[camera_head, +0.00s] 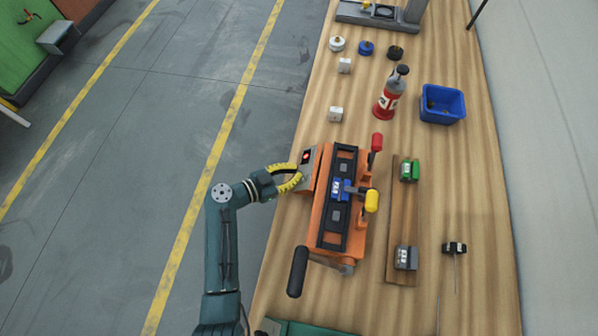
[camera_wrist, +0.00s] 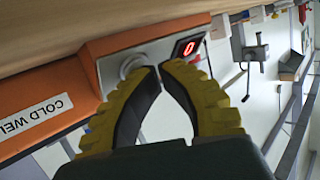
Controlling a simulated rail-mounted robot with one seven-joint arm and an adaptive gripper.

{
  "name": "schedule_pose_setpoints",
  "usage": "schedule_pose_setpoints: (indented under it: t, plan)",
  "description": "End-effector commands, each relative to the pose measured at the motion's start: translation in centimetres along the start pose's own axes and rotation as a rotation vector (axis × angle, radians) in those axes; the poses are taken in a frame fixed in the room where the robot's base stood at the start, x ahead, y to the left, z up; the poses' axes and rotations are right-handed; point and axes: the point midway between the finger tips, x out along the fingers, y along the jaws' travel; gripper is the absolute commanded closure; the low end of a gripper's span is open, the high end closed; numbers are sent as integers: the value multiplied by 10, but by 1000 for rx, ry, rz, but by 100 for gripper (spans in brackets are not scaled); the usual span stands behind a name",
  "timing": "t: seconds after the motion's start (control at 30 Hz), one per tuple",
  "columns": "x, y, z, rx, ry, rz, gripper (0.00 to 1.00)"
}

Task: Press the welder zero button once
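The orange cold welder (camera_head: 327,225) stands on the wooden bench, and its side with a partly visible "COLD WEL" label (camera_wrist: 35,122) shows in the wrist view. Its grey panel (camera_head: 311,170) faces my arm. In the wrist view, the panel carries a round pale button (camera_wrist: 131,65) and a small display (camera_wrist: 188,47) showing a red 0. My gripper (camera_wrist: 160,68) has yellow ribbed fingers whose tips meet, with nothing held between them. The tips are right at the button and cover part of it; I cannot tell whether they touch. The head view shows my gripper (camera_head: 299,179) beside the panel.
A red-labelled bottle (camera_head: 388,96), a blue bin (camera_head: 442,104) and several small parts stand farther back on the bench. A wooden strip (camera_head: 402,222) with green and grey blocks lies right of the welder. The welder's black-gripped lever (camera_head: 298,271) sticks out at the front. Floor left of the bench is clear.

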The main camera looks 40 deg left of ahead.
Motion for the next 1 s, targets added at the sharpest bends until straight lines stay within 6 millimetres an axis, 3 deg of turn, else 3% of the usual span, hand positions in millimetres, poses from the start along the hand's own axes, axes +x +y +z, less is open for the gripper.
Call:
schedule_pose_setpoints:
  t: [0.7,1.0]
  plan:
    - [-12,-8,-8,-1,-1,1,100]
    - [-31,-21,-25,-1,0,-1,100]
